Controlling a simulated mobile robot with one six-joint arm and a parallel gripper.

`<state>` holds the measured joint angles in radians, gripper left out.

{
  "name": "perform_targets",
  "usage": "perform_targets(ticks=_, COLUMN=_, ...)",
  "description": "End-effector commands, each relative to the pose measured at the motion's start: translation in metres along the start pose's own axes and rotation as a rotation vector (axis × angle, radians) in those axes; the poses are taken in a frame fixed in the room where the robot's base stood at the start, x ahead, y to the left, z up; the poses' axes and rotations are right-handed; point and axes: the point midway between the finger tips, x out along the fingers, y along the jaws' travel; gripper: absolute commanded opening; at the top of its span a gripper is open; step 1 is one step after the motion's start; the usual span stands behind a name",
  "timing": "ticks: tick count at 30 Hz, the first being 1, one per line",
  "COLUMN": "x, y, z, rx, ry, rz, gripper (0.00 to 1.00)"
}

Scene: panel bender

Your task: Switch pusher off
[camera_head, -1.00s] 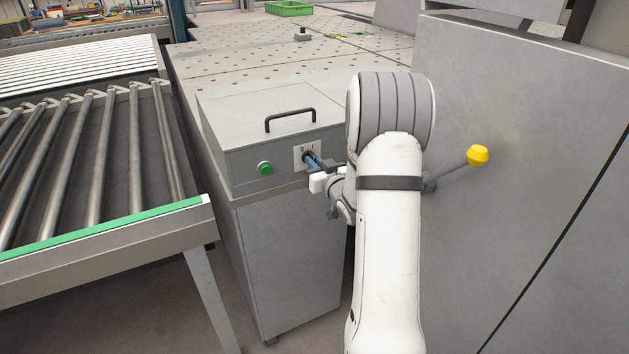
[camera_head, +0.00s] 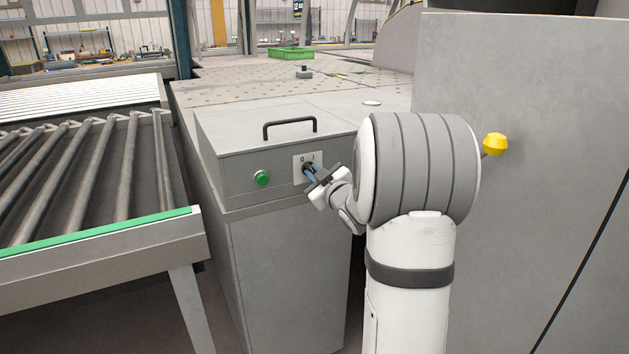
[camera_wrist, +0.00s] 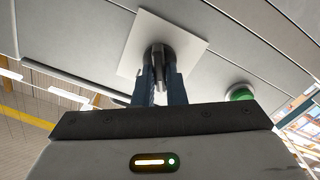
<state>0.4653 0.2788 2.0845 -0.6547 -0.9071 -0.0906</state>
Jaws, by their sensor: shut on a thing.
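The pusher switch is a dark rotary knob (camera_wrist: 159,58) on a white plate (camera_head: 299,161) marked 0 and I, on the front of a grey box (camera_head: 232,173). My gripper (camera_head: 309,171) is at the plate, with its blue-grey fingers closed around the knob. In the wrist view my gripper (camera_wrist: 158,80) shows its two fingers on either side of the knob. The fingers hide part of the knob, and I cannot tell which mark it points to.
A green button (camera_head: 262,178) sits left of the plate. A black handle (camera_head: 289,128) is on the box lid. A roller conveyor (camera_head: 90,175) stands at left. A large grey cabinet (camera_head: 540,110) with a yellow knob (camera_head: 495,144) stands at right.

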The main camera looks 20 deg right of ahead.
Motion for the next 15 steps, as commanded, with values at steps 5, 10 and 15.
perform_targets(ticks=5, x=0.0001, y=-0.0003, z=-0.0004, rx=-0.009, ry=0.000, rz=-0.001, gripper=0.00)
perform_targets(ticks=10, x=0.0001, y=-0.0002, z=-0.0005, rx=-0.009, ry=0.000, rz=-0.001, gripper=0.00)
perform_targets(ticks=15, x=0.0001, y=-0.0001, z=-0.0005, rx=-0.008, ry=0.001, rz=-0.001, gripper=0.19)
